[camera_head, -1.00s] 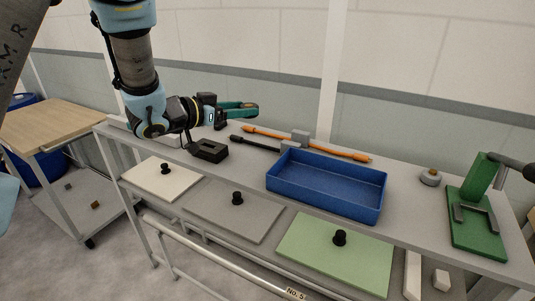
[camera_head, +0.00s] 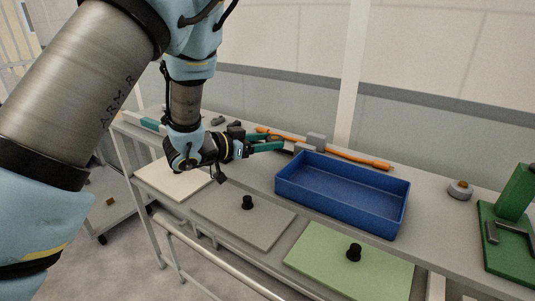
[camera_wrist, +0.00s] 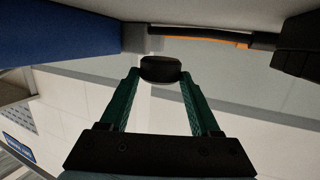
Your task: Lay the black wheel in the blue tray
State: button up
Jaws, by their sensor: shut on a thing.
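The black wheel (camera_wrist: 160,68) is between the green fingertips of my gripper (camera_wrist: 160,78) in the wrist view, and the gripper is shut on it. In the head view my gripper (camera_head: 268,146) is above the bench, left of the blue tray (camera_head: 335,208) and near its back left corner. I cannot make out the wheel clearly in the head view. The tray is an open rectangular box, and its visible inside looks empty. Its blue side also shows at the upper left of the wrist view (camera_wrist: 60,38).
An orange and black rod (camera_head: 358,158) with a grey block (camera_head: 316,141) lies behind the tray. A green fixture (camera_head: 512,245) and a small round grey part (camera_head: 459,190) are at the right. White (camera_head: 165,181), grey (camera_head: 235,222) and green (camera_head: 325,262) plates lie along the front.

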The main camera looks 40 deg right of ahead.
aim_at(267, 164)
jog(key=shift+f+p, duration=0.45)
jog(key=shift+f, duration=1.75)
jog(key=o, duration=1.4)
jog(key=shift+f, duration=0.1)
jog(key=shift+r, duration=0.2)
jog(key=b+v, duration=0.4)
jog(key=v, duration=0.8)
